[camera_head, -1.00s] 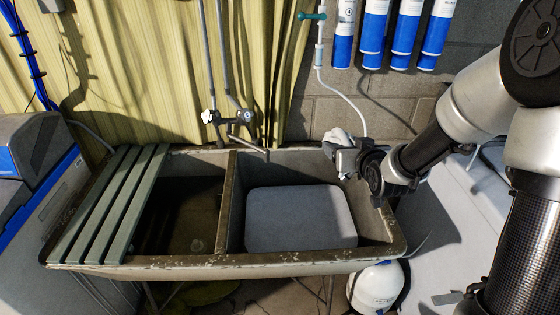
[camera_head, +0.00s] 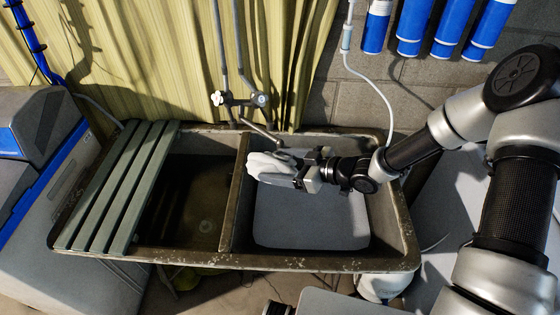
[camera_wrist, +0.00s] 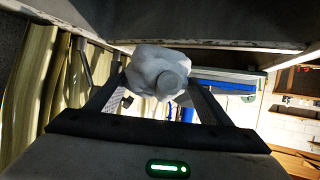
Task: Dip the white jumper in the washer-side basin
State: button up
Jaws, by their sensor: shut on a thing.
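The white jumper (camera_head: 266,166) is a crumpled bundle in my gripper (camera_head: 296,171). My gripper is shut on it, and it also shows between the fingers (camera_wrist: 158,84) in the wrist view (camera_wrist: 158,68). In the head view they appear over the back of the right basin (camera_head: 375,215), with the jumper's left end close to the divider (camera_head: 237,200). The exact height is hard to tell. The left basin (camera_head: 200,205) is dark inside, with a small round drain-like spot near its floor.
Grey-green slats (camera_head: 118,190) cover the left basin's left part. A grey machine with a blue stripe (camera_head: 40,150) stands to the left. A tap (camera_head: 240,100) with a spout hangs behind the divider. A pale grey flat surface (camera_head: 310,220) fills much of the right basin.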

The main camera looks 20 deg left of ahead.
notch_tip(320, 180, down, 31)
jog(key=b, duration=2.2)
jog(key=shift+f+b, duration=0.1)
jog(key=shift+b, duration=0.3)
jog(key=shift+w+d, duration=0.1)
jog(key=shift+d, duration=0.05)
jog(key=shift+d, duration=0.35)
jog(key=shift+a, duration=0.2)
jog(key=shift+a, duration=0.3)
jog(key=shift+d, duration=0.5)
